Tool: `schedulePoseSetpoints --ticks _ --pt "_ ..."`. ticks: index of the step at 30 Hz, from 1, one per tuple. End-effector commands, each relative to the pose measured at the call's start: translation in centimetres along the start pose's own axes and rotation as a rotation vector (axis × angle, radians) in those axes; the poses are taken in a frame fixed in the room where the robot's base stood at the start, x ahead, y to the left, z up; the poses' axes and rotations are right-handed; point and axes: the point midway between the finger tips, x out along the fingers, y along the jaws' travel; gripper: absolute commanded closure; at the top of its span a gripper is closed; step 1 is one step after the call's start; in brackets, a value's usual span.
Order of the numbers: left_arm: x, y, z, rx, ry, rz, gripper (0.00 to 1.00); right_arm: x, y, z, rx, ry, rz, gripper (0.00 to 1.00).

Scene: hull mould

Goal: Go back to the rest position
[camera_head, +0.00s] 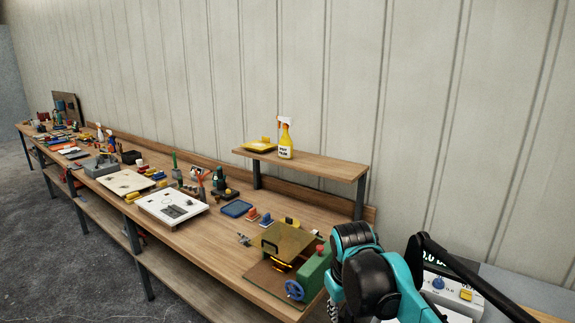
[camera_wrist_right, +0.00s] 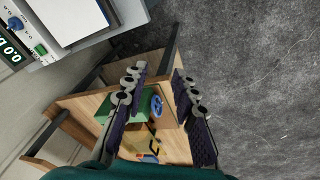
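My right arm (camera_head: 372,275), teal and black, comes in at the lower right of the head view, beside the near end of the long wooden workbench. Its gripper is mostly hidden there behind the arm. In the right wrist view my right gripper (camera_wrist_right: 159,72) shows two dark, ribbed fingers spread well apart with nothing between them. Beyond the fingers the bench end with the green device (camera_wrist_right: 143,106) and its blue handwheel (camera_wrist_right: 157,105) shows, apart from the gripper. My left gripper is in neither view.
The wooden bench (camera_head: 215,255) runs along the wall, with several tools and trays on it. A white device with a display (camera_head: 450,285) stands right of my arm. Grey floor (camera_head: 60,260) in front is clear.

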Motion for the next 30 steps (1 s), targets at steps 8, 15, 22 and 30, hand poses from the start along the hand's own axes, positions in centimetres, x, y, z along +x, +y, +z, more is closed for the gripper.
schedulePoseSetpoints --ticks 8,15,22,30 --pt "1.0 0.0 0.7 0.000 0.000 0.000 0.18 2.6 -1.0 11.4 0.216 0.207 0.008 0.72" --pt "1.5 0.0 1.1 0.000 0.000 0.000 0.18 6.2 -2.4 17.7 0.353 0.340 0.011 0.72" --pt "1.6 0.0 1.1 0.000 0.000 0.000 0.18 7.3 -2.8 19.1 0.391 0.377 0.011 0.72" --pt "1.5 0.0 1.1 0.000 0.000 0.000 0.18 7.3 -2.8 19.1 0.389 0.377 0.011 0.72"
